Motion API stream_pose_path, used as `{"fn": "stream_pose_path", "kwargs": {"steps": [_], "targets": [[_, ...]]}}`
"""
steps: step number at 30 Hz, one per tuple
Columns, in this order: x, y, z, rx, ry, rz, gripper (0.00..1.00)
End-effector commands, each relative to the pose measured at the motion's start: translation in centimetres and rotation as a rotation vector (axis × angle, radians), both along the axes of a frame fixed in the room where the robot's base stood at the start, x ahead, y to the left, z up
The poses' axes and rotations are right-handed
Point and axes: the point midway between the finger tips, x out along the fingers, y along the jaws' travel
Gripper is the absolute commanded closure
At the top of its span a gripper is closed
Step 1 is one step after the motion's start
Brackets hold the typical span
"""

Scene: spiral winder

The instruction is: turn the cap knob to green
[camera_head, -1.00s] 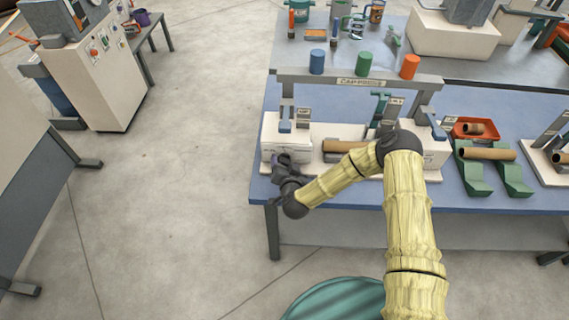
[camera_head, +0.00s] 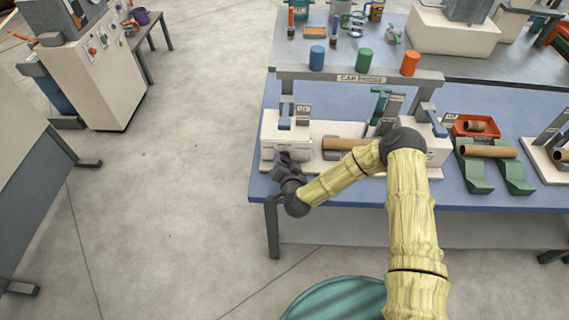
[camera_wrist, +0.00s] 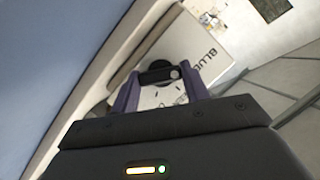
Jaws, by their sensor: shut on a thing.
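The cap knob (camera_wrist: 160,74) is a dark bar-shaped knob with a light dot at one end, on a white dial face in the wrist view. The dial has dark tick marks and partly readable lettering that looks like "BLUE". My gripper (camera_wrist: 158,84) has its two purple fingers at either end of the knob and is shut on it. In the head view my gripper (camera_head: 285,165) is at the front left of the white cap press (camera_head: 312,155), and there it hides the knob. No green mark can be made out on the dial.
A cardboard tube (camera_head: 345,144) lies on the press behind my arm. Green cradles (camera_head: 475,175) stand to the right on the blue table (camera_head: 320,192).

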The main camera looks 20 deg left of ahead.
Motion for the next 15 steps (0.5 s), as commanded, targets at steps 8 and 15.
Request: {"fn": "stream_pose_path", "kwargs": {"steps": [8, 15], "targets": [[0.15, -0.19, -0.58, 0.184, 0.041, -0.002, 0.77], [0.19, -0.31, -0.88, 0.4, 0.092, -0.002, 0.77]]}}
